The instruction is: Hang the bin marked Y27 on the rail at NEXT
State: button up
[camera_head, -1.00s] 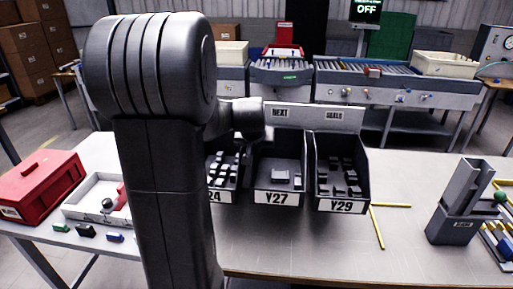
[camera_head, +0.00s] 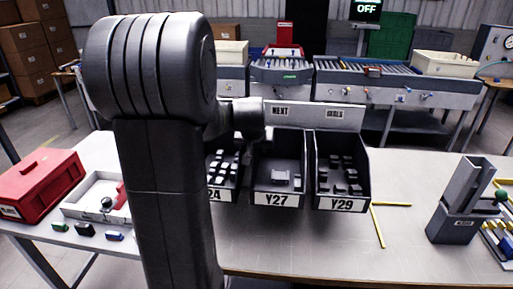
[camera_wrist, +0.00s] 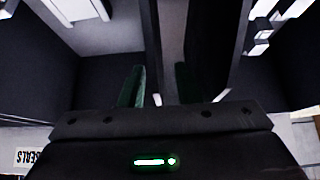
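The bin marked Y27 (camera_head: 277,200) is dark, with a white front label and a grey flat part inside. It is the middle of three bins, below the NEXT label on the grey rail panel (camera_head: 300,116). In the wrist view, turned around from the head view, this bin is on the left (camera_wrist: 90,85). My gripper (camera_wrist: 160,88) has two green-tinted fingers, apart, on either side of a bin's side wall near Y27's back. I cannot tell if they touch it. In the head view my arm hides the gripper.
Bin Y29 (camera_head: 341,204) is close on the right, under the SEALS label; a bin ending in 24 (camera_head: 219,196) is close on the left, partly hidden by my arm. A red box (camera_head: 38,182) and a grey upright holder (camera_head: 462,200) stand on the table. The front right is mostly clear.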

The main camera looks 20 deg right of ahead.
jog(key=v, duration=1.4)
jog(key=shift+b, duration=0.4)
jog(key=shift+w+r, duration=0.1)
jog(key=p+v, duration=0.3)
jog(key=v, duration=0.2)
jog(key=shift+r, duration=0.35)
jog(key=b+x, duration=0.2)
jog(key=x, duration=0.7)
jog(key=shift+f+b, duration=0.4)
jog(key=shift+f, duration=0.1)
